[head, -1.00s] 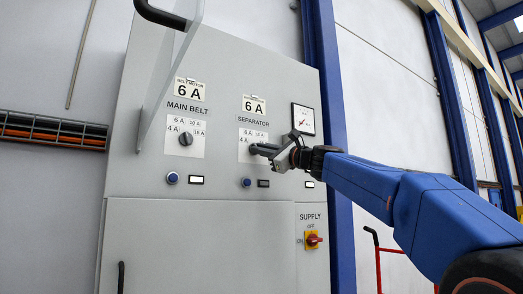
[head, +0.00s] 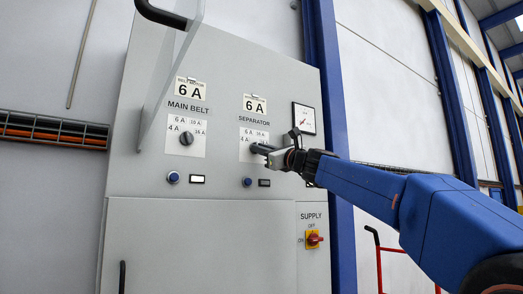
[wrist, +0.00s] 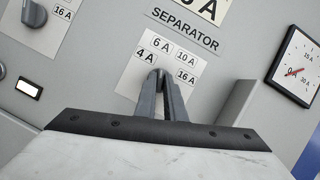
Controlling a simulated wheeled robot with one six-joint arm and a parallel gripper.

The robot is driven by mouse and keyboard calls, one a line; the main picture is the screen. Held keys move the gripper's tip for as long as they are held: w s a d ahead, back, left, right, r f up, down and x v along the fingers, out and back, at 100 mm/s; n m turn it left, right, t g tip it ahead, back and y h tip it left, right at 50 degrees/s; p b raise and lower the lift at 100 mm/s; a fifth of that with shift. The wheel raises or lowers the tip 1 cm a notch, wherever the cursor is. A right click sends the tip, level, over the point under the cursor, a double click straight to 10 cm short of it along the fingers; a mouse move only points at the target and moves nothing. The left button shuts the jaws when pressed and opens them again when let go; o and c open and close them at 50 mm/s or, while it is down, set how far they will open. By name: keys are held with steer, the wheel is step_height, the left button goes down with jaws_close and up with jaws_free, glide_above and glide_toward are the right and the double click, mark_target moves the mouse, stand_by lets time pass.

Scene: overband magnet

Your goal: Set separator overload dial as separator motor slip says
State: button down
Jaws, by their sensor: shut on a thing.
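The separator dial sits on its white scale plate (wrist: 128,88), marked 4 A, 6 A, 10 A and 16 A, under the SEPARATOR label (wrist: 185,29). My gripper (wrist: 158,80) is shut on the dial; its fingers hide nearly all of the knob, so I cannot tell exactly where it points. In the head view my gripper (head: 257,149) reaches the plate from the right. The separator motor slip (head: 254,105) above the label reads 6 A.
The main belt dial (head: 186,139) is left, under a 6 A slip (head: 189,88). Buttons (head: 247,182) and a red supply switch (head: 314,239) are below. A clear raised cover (head: 172,75) juts out at upper left. An ammeter (head: 304,118) is right.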

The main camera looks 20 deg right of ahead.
steer(key=c, duration=1.8)
jaws_free()
steer(key=shift+c, duration=0.2)
steer(key=v, duration=1.7)
steer(key=shift+s, duration=0.2)
